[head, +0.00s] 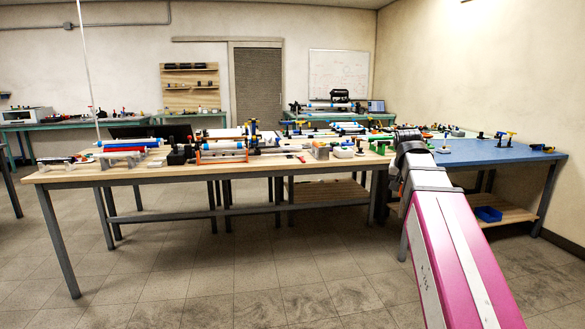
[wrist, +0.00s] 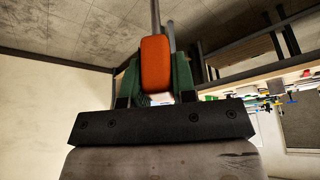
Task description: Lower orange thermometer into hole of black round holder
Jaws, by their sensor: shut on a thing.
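The orange thermometer (wrist: 155,62) shows in the wrist view, with a thin grey stem running from it to the top edge of the picture. My gripper (wrist: 157,76) has green fingers, one on each side of the orange body, and is shut on it. I cannot pick out the black round holder with certainty in either view. No contact between the thermometer and a holder can be seen.
A long wooden table (head: 90,179) carries several tools, blue rolls and an orange-framed rack (head: 222,151). A blue-topped table (head: 480,153) stands at the right, with small clamps on it and a blue bin (head: 488,214) below. The floor in front is clear.

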